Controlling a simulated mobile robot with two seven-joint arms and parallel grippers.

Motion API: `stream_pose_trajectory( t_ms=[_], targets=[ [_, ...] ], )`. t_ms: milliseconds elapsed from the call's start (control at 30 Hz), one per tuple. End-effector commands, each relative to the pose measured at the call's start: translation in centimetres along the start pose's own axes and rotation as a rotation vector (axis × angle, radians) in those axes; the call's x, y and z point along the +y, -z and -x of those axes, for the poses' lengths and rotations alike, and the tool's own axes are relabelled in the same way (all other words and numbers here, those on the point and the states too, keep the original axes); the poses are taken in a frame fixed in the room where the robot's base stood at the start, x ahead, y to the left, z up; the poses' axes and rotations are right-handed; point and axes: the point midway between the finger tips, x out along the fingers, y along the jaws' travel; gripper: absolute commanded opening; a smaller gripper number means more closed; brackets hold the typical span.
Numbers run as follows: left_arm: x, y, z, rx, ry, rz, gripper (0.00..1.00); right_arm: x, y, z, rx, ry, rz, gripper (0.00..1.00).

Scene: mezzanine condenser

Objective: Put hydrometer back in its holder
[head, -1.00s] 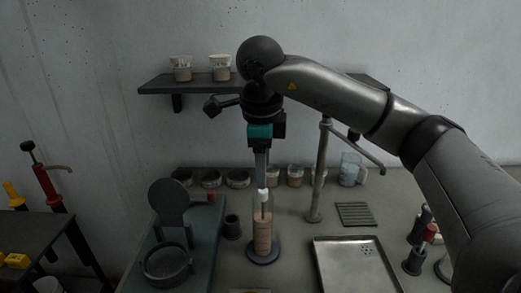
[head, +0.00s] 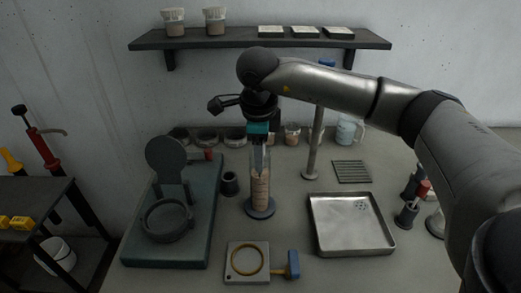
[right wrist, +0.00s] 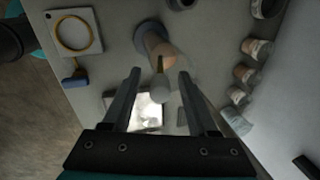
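The hydrometer (right wrist: 159,88) stands in a clear cylinder of brown liquid (head: 260,190); its pale grey top and thin stem show in the right wrist view. The cylinder has a dark round base (head: 260,208). My right gripper (head: 258,168) points down over the cylinder's mouth. In the right wrist view its two fingers (right wrist: 159,74) are apart, one on each side of the hydrometer's top, with gaps on both sides. A small dark cup (head: 229,183) stands just left of the cylinder; I cannot tell whether it is the holder. My left gripper is not in view.
A green-grey stand with a ring (head: 128,250) is at left. A metal tray (head: 345,245) lies right, with dark upright holders (head: 407,213) beyond it. A white plate with a yellow ring (head: 233,271) lies in front. Jars (head: 292,134) and a tall pipe (head: 312,150) stand behind.

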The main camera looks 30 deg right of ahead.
Motion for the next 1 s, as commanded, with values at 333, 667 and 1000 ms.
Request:
stream_pose_trajectory(
  t_ms=[333,667,1000],
  targets=[
    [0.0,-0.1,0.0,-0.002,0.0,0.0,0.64,0.0,0.0,0.0,0.0,0.0,0.0,0.18],
    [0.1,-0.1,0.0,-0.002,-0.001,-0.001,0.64,0.0,0.0,0.0,-0.001,0.0,0.0,0.0],
    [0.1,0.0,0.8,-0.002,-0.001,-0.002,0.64,-0.2,-0.1,1.2,-0.001,0.001,0.0,0.0]
  ],
)
